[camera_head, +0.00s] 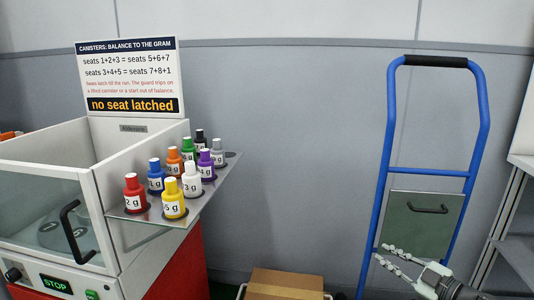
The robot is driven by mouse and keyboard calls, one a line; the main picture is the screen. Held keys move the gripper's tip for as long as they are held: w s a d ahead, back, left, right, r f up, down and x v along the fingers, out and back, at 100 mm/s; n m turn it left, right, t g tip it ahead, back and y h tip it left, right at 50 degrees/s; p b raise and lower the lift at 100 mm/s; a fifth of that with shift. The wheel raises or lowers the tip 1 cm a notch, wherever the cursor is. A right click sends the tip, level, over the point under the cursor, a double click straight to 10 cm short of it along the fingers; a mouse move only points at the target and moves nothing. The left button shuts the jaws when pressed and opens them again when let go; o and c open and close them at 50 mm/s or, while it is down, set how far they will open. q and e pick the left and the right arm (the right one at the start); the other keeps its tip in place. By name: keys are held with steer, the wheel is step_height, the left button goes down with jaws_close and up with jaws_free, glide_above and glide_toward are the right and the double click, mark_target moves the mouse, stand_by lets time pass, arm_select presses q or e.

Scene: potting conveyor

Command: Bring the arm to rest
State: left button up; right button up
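My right gripper (382,252) is at the lower right, its arm coming in from the bottom right corner. Its two pale fingers point left and stand apart, with nothing between them. It shows in front of the lower part of a blue hand truck (383,160), near a grey-green panel (425,232) with a black handle. I cannot tell whether it touches either. My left gripper is not in view.
A machine with a glass front (40,215) stands at the left, under a sign (129,75) reading "no seat latched". Several coloured canisters stand on its side shelf (203,205). A cardboard box (285,283) is at bottom centre. Grey shelving (505,225) stands at the right.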

steer(key=s+a+f+m+g+h, duration=0.2)
steer(key=s+f+m+h, duration=0.3)
steer(key=s+f, duration=0.3)
steer(key=s+a+f+m+g+h, duration=0.25)
steer(key=s+f+m+h, duration=0.2)
steer(key=f, duration=0.55)
steer(key=s+a+f+m+g, duration=0.1)
steer(key=s+f+g, duration=0.1)
steer(key=s, duration=0.5)
steer(key=s+a+f+m+g, duration=0.1)
steer(key=s+a+f+g, duration=0.1)
steer(key=s, duration=0.5)
steer(key=s+a+f+m+g, duration=0.1)
steer(key=s+f+g, duration=0.1)
steer(key=s, duration=0.6)
steer(key=shift+a+f+g, duration=0.3)
steer(key=shift+a+g, duration=0.05)
steer(key=shift+g, duration=0.3)
steer(key=shift+s, duration=0.1)
